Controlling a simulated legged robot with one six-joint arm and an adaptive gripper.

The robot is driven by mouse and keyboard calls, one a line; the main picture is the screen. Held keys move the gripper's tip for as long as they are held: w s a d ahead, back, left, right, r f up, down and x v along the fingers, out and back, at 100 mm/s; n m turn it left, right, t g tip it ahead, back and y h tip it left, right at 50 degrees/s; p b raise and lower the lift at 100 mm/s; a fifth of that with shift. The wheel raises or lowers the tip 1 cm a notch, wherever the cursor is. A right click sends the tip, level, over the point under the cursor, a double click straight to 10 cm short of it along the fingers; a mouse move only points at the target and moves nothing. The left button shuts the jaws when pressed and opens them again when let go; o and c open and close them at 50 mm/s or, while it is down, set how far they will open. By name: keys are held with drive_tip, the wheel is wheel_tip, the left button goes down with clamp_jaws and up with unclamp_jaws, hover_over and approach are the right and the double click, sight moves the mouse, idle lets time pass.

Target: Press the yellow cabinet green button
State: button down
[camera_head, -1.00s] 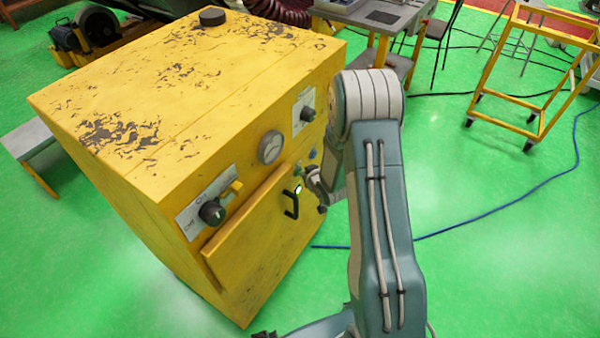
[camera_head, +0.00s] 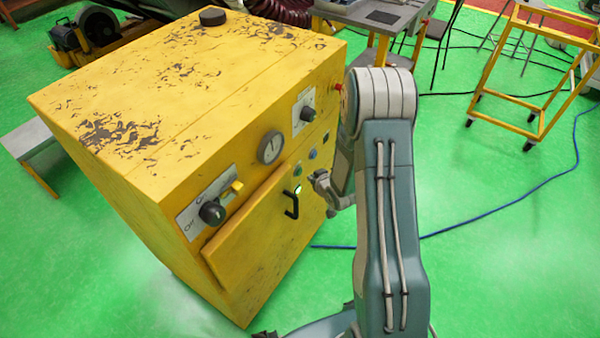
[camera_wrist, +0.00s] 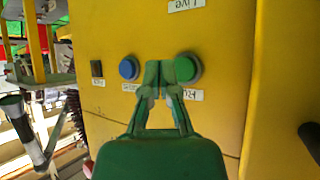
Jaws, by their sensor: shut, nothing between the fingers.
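The yellow cabinet (camera_head: 190,100) stands at the left and middle of the head view, its control front facing right. The green button (camera_wrist: 187,68) is on that front in the wrist view, just right of my fingertips. It also shows as a small green spot in the head view (camera_head: 298,169). A blue button (camera_wrist: 129,68) is left of my fingertips. My gripper (camera_wrist: 161,66) is shut and empty. In the head view my gripper (camera_head: 322,182) is off the cabinet front, with a visible gap. The right fingertip overlaps the green button's left edge in the wrist view.
A black square button (camera_wrist: 97,68) sits farther left. The door handle (camera_head: 291,204) sticks out near a lit lamp (camera_head: 298,189). A gauge (camera_head: 270,147) and switch knobs are above. A yellow cart frame (camera_head: 537,75) stands at the right; green floor between is mostly clear.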

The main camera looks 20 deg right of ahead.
drive_tip(key=s+d, duration=0.2)
drive_tip(key=s, duration=0.1)
drive_tip(key=shift+d, duration=0.1)
idle(0.8)
drive_tip(key=s+a+r+m+g+h, duration=0.1)
drive_tip(key=s+r+h, duration=0.15)
drive_tip(key=r, duration=0.85)
drive_tip(key=s+a+r+g+h, duration=0.1)
drive_tip(key=s+a+r, duration=0.15)
drive_tip(key=r, duration=0.85)
drive_tip(key=s+a+r+g, duration=0.1)
drive_tip(key=s+a+r, duration=0.1)
drive_tip(key=s+r, duration=0.2)
drive_tip(key=s+a+r+g+y, duration=0.1)
drive_tip(key=s+a+r, duration=0.2)
drive_tip(key=s, duration=0.7)
drive_tip(key=s+a+r+g+y, duration=0.1)
drive_tip(key=s+a+r, duration=0.1)
drive_tip(key=s+r, duration=0.3)
drive_tip(key=s, duration=0.2)
drive_tip(key=shift+s+a+m, duration=0.3)
drive_tip(key=shift+s+a, duration=0.05)
drive_tip(key=shift+s, duration=0.05)
